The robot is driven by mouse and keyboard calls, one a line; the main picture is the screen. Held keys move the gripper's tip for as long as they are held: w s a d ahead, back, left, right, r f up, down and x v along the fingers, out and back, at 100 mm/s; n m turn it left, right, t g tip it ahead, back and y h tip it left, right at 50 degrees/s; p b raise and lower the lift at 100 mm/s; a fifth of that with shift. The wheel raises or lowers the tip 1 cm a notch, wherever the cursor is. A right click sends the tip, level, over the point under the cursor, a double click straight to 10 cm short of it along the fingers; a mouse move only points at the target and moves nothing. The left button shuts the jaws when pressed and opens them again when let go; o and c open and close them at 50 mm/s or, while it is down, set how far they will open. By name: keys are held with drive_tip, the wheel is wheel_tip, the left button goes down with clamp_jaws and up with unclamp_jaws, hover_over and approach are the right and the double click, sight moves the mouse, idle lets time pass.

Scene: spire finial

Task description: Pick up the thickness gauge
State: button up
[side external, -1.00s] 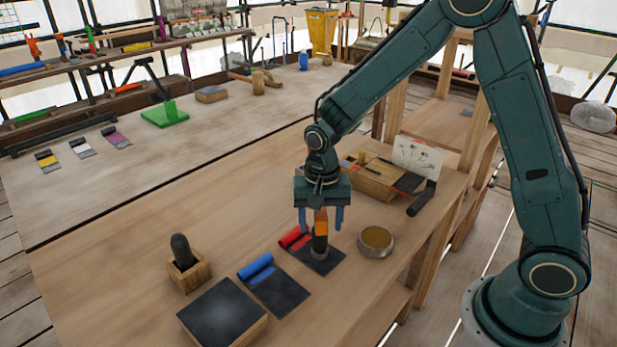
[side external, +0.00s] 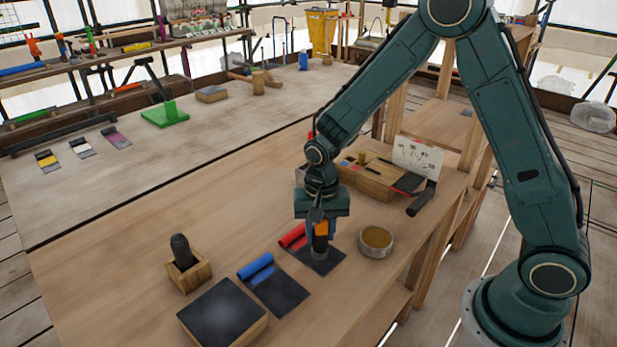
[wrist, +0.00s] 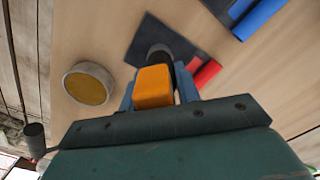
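The thickness gauge appears to be the upright tool with an orange top and a dark lower body (side external: 320,241). It stands on a dark mat (side external: 327,262) with a red roll at its far edge. In the wrist view its orange top (wrist: 153,87) fills the space between my blue fingers. My gripper (side external: 320,230) is straight above and around the tool, pointing down. One finger is on each side of the orange part, and the fingers look open. Contact with the tool cannot be made out. The fingers partly hide the orange part in the side view.
A round tin (side external: 376,241) stands close to the right. A mat with a blue roll (side external: 256,266), a dark-topped block (side external: 222,312) and a wooden holder with a dark tool (side external: 187,272) are to the left. A wooden box (side external: 370,180) stands behind. The table's left middle is clear.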

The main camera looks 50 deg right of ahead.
clamp_jaws()
drive_tip(key=shift+r, duration=0.2)
wheel_tip(320, 180, up, 20)
drive_tip(key=shift+f, duration=0.15)
idle(0.4)
idle(0.4)
